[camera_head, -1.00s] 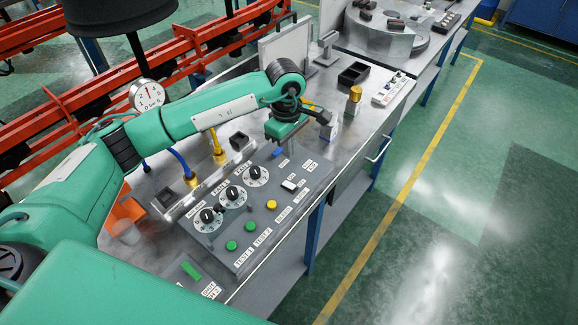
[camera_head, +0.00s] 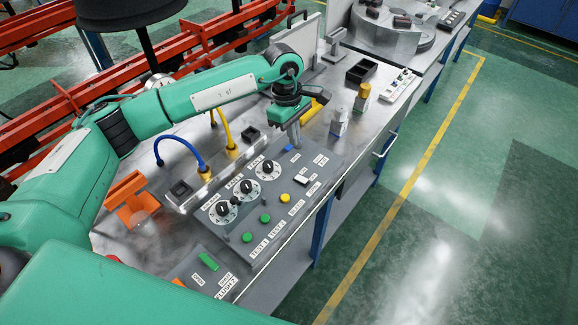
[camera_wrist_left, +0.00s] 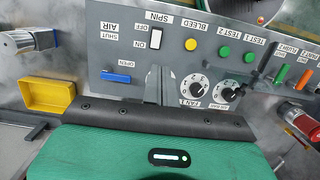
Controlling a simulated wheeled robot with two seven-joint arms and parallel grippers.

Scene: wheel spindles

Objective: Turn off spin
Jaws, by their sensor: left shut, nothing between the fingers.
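The grey control panel (camera_head: 233,232) lies on the bench; it also shows in the wrist view (camera_wrist_left: 110,25). Its white SPIN rocker switch (camera_head: 300,180) sits toward the far right part, with ON and OFF labels beside it; in the wrist view the switch (camera_wrist_left: 155,45) is upper left of centre. I cannot tell which side is pressed. My left gripper (camera_head: 297,143) points down over the panel's far end, near the blue air switch (camera_head: 288,148), apart from the SPIN switch. In the wrist view its shut, empty fingers (camera_wrist_left: 160,72) are just below the switch. My right gripper is not in view.
Three black dials (camera_head: 246,188), two green buttons (camera_head: 265,217) and a yellow button (camera_head: 285,198) share the panel. A yellow bin (camera_wrist_left: 48,96) and a gold-topped fitting (camera_head: 363,92) stand beyond it. The floor at right is clear.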

